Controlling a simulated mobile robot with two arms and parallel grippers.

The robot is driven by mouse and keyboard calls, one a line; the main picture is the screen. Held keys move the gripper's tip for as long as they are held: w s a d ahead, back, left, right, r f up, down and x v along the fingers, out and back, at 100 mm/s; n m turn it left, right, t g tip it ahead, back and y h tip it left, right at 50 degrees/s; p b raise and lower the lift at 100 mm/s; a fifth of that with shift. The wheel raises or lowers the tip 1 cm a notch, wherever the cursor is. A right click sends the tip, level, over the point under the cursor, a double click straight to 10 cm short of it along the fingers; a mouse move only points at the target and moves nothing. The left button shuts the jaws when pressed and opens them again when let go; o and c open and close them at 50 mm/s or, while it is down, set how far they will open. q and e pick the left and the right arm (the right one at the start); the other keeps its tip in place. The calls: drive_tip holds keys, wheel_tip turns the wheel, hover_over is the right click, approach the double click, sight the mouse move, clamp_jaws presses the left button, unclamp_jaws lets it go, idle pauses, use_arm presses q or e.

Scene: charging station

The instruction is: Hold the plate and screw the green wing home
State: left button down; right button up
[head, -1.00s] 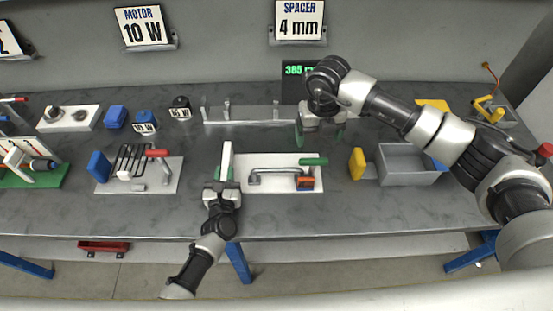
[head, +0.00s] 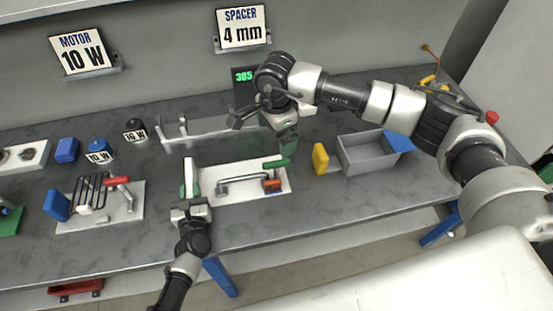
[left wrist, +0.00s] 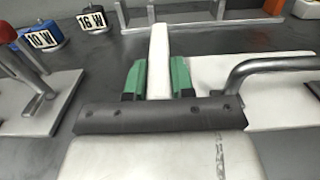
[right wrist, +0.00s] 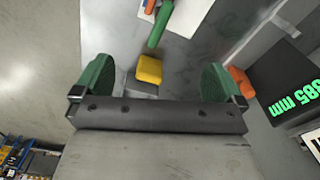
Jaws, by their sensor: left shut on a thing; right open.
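A white plate (head: 207,193) lies flat on the bench. It bears a grey bent handle (head: 240,182) and a green rod-like part (head: 277,163) at its far right corner; I cannot tell if this is the green wing. My left gripper (head: 190,195) is shut on an upright white bar (left wrist: 159,60) at the plate's left end; its green pads (left wrist: 158,80) touch both sides. My right gripper (head: 268,128) is open and empty above the bench behind the plate. The right wrist view shows nothing between its green fingers (right wrist: 155,85); the green rod (right wrist: 160,25) lies beyond them.
A yellow block (head: 320,158) and a grey bin (head: 370,158) stand right of the plate. A grey rail with posts (head: 205,135) and a green-lit display (head: 243,78) are behind. A board with a red handle (head: 105,205) is at left. An orange-black piece (head: 272,186) sits on the plate.

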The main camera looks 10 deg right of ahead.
sight(276, 162)
wheel_tip(276, 162, down, 11)
drive_tip(key=n, duration=1.4)
drive_tip(key=c, duration=0.7)
drive_tip(key=shift+c, duration=0.2)
